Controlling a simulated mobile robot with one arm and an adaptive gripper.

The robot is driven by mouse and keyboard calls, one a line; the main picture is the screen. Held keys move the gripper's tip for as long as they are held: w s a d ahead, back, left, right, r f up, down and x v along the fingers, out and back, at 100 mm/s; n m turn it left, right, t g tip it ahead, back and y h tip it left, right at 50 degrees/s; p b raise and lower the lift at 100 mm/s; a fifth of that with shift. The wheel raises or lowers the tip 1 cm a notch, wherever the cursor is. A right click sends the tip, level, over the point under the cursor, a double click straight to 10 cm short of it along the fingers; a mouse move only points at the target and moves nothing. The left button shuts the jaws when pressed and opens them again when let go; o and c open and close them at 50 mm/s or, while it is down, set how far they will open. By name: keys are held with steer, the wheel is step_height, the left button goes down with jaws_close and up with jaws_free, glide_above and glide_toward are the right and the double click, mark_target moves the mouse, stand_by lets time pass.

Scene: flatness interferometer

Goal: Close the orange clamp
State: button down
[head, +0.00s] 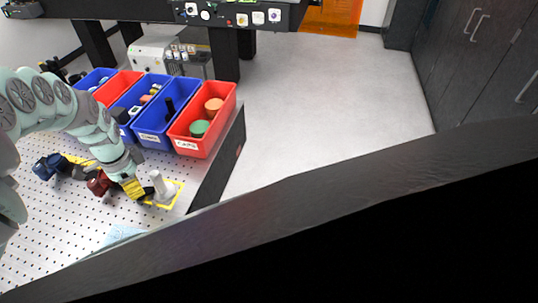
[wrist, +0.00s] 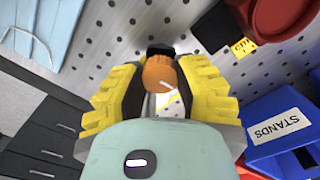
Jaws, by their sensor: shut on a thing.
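The orange clamp (wrist: 159,73) shows in the wrist view as a rounded orange knob with a white line on it and a black part behind it. My gripper (wrist: 158,86) has ribbed yellow fingers, one on each side of the knob, and is shut on it. In the head view my gripper (head: 133,188) is low over the perforated table, just left of a white post (head: 160,187) on a yellow-outlined square. The clamp cannot be made out in the head view, where my gripper and arm are in front.
Blue and red bins stand along the table's back edge, among them the red bin (head: 206,143) and a blue bin labelled STANDS (wrist: 283,120). Dark blue (head: 48,166) and dark red (head: 98,183) devices sit left of my gripper. A light-blue cloth (head: 122,235) lies near the front.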

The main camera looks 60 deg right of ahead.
steer(key=shift+m, duration=0.5)
steer(key=c, duration=0.9)
jaws_free()
steer(key=shift+o, duration=0.2)
steer(key=shift+r, duration=0.1)
step_height(320, 180, up, 7)
steer(key=shift+w+f, duration=0.15)
steer(key=shift+f, duration=0.05)
steer(key=shift+r, duration=0.3)
